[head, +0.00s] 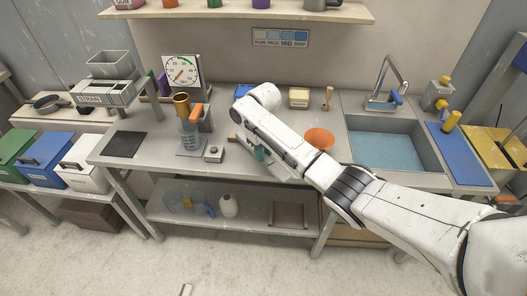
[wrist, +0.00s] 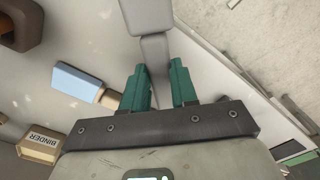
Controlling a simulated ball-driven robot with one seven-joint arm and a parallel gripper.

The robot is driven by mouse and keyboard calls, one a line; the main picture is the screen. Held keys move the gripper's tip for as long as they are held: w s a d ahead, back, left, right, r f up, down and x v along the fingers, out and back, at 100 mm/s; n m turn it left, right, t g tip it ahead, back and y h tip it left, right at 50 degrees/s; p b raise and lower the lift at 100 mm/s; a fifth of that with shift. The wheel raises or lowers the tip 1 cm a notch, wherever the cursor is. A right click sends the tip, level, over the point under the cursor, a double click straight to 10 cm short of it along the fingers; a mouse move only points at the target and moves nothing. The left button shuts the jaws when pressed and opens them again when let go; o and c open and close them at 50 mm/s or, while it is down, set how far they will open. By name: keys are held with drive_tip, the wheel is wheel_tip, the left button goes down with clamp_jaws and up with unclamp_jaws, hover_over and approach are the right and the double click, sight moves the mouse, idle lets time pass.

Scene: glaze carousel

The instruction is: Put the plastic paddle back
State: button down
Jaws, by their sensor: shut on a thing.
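The grey plastic paddle (wrist: 155,48) is between the teal fingers of my gripper (wrist: 160,84) in the wrist view. My gripper is shut on its narrow shaft, and the wider grey end reaches past the top of the picture. In the head view my gripper (head: 258,154) is low over the front middle of the bench, partly hidden by my arm. The paddle cannot be made out clearly there. I cannot tell from these frames where its usual place is.
The wrist view shows a blue block (wrist: 78,82) and a binder box (wrist: 40,146). The bench's front edge is close.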

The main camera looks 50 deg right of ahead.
drive_tip(key=shift+f, duration=0.45)
drive_tip(key=c, duration=0.9)
unclamp_jaws()
